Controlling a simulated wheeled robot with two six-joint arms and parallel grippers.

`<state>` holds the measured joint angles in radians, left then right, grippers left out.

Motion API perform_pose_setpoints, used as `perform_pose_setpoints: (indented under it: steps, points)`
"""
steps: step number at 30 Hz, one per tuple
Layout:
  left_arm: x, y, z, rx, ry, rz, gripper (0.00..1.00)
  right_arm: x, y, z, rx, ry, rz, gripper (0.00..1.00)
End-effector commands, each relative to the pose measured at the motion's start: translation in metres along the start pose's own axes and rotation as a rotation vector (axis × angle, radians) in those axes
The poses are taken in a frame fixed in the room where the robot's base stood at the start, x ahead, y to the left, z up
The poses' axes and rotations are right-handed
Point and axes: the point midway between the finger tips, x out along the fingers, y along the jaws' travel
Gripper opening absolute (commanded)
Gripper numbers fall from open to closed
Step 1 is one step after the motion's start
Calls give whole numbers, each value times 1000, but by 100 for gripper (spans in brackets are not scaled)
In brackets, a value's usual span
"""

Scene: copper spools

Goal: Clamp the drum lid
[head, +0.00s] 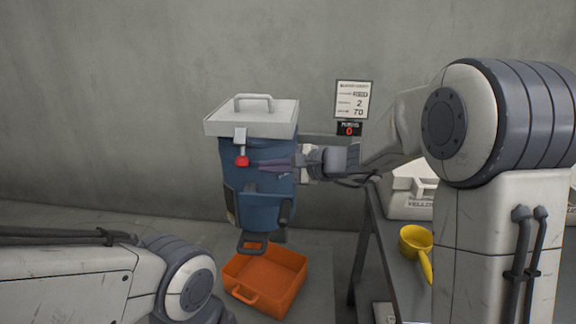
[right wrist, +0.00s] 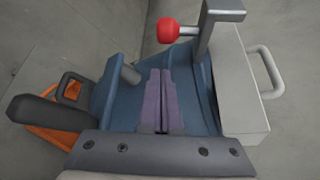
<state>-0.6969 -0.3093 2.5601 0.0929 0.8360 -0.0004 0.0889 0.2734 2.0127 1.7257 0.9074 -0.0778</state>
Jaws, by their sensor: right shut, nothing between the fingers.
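A blue drum (head: 258,205) stands against the wall with a pale grey lid (head: 252,118) on top, which has a bar handle. A clamp with a red knob (head: 242,161) sits at the front of the lid's rim. In the right wrist view the red knob (right wrist: 168,30) is at the top and the lid (right wrist: 238,85) is on the right. My right gripper (head: 262,165) is in front of the drum, just below and right of the red knob. Its fingers (right wrist: 161,100) are together with nothing between them. My left gripper is out of view.
An orange bin (head: 293,282) lies on the floor below the drum. A dark table (head: 372,235) stands at the right, with a yellow scoop (head: 415,243) and a white container (head: 405,206) on it. A sign (head: 353,99) hangs on the wall.

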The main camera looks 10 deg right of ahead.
Motion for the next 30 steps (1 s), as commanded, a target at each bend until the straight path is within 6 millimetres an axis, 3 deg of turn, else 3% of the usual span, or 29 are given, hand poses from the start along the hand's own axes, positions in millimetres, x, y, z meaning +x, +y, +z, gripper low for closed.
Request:
perform_pose_setpoints:
  steps: [1, 6, 19, 30]
  points:
    - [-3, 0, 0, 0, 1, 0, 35, 1, -2, 10, -3, -3, 1, 0]
    - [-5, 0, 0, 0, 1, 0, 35, 4, 0, 21, 0, 0, 0, 0]
    - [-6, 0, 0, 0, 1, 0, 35, 4, -1, 23, 2, 1, 0, 0]
    - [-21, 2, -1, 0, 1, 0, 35, 2, -3, 26, 54, 1, 32, 0]
